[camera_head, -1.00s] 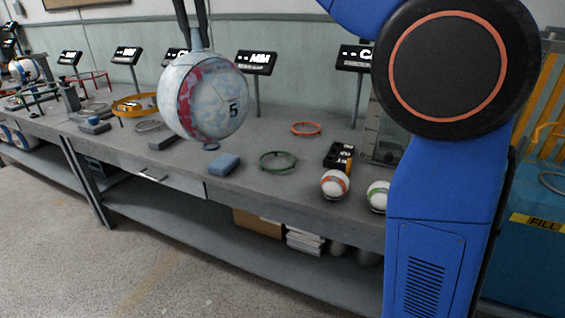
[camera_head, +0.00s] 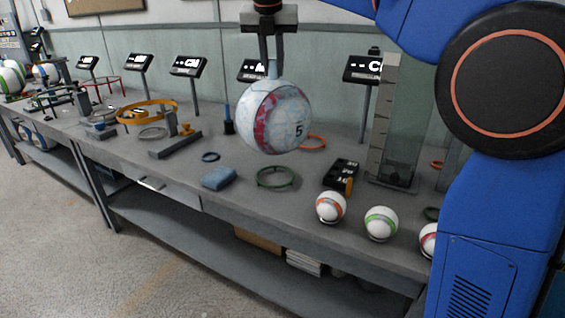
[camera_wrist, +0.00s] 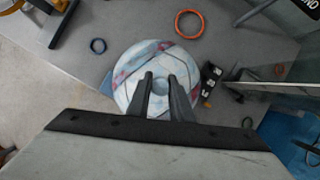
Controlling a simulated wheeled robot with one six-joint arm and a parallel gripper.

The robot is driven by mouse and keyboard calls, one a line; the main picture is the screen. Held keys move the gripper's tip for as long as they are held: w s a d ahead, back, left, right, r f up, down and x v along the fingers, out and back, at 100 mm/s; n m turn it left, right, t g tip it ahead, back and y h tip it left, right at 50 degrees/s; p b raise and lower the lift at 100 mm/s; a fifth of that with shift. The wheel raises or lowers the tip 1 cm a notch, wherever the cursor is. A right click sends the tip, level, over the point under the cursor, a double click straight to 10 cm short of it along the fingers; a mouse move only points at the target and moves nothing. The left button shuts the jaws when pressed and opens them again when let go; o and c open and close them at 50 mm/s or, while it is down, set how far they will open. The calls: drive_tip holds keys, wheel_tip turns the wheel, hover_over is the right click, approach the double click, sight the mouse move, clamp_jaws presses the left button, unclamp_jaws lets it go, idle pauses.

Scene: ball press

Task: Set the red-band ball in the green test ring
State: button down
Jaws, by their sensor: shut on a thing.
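My gripper (camera_head: 272,68) is shut on a large pale blue-white ball (camera_head: 287,117) with a mottled red band and a "5" on it. The ball hangs in the air above the bench. The green ring (camera_head: 277,187) lies on the bench, below the ball in the head view, with clear space between. In the wrist view, the gripper fingers (camera_wrist: 161,76) grip a stem on top of the ball (camera_wrist: 133,70); the green ring is hidden there.
An orange ring (camera_head: 318,147), a blue block (camera_head: 219,178) and a black box (camera_head: 341,173) lie nearby. Small balls with orange (camera_head: 331,207), green (camera_head: 381,223) and red (camera_head: 428,240) bands stand along the front. A clear column (camera_head: 398,130) rises at the right.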

wheel_tip(320, 180, down, 10)
drive_tip(key=shift+r, duration=0.2)
idle(0.3)
drive_tip(key=shift+f, duration=0.25)
drive_tip(key=c, duration=1.6)
unclamp_jaws()
drive_tip(key=v, duration=1.2)
drive_tip(key=shift+r, duration=0.25)
